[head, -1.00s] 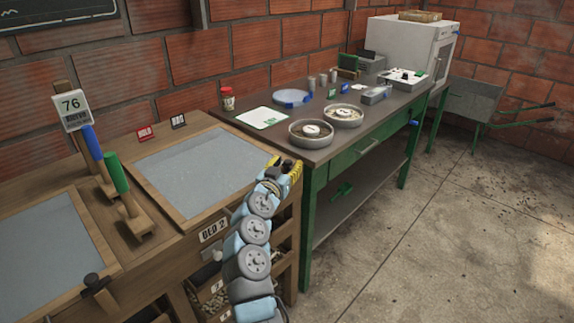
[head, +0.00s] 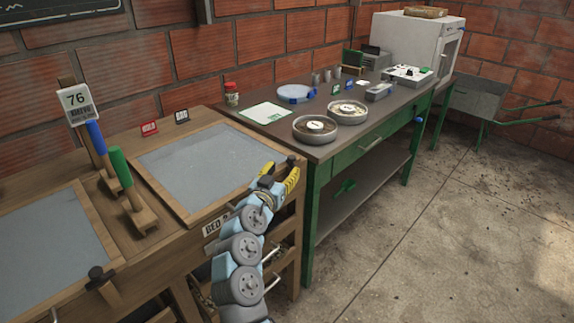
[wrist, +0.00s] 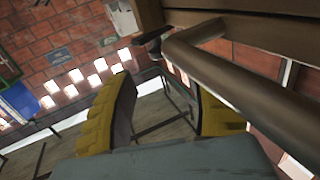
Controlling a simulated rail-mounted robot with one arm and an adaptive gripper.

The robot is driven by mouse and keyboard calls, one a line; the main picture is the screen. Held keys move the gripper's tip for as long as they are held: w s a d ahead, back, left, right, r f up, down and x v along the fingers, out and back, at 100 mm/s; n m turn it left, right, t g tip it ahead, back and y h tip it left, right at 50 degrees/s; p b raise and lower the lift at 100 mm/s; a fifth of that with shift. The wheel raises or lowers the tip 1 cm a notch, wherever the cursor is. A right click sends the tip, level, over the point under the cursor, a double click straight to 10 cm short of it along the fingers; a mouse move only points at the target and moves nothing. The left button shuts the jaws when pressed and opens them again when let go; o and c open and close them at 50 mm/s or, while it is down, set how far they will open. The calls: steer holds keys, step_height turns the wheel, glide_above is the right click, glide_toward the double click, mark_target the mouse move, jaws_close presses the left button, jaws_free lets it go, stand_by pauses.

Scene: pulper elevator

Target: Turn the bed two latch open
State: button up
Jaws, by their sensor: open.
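Bed two (head: 236,202) is a wooden frame around a pale grey panel, with a partly covered "BED 2" label (head: 212,227) on its front. A small dark piece (head: 291,161) at its right corner appears to be the latch, partly hidden by my gripper. My gripper (head: 280,174) is open, its yellow fingers close to that corner. In the wrist view my gripper (wrist: 160,88) has its fingers apart. A thick brown bar (wrist: 245,85), apparently the latch handle, crosses close to the right finger. I cannot tell whether they touch.
A green-framed table (head: 330,165) with dishes (head: 315,128) stands right of the bed. Two upright handles, blue (head: 96,137) and green (head: 121,166), stand left of bed two's panel. The floor (head: 440,240) at the right is clear.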

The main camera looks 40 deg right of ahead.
steer(key=shift+v, duration=3)
steer(key=shift+o, duration=0.2)
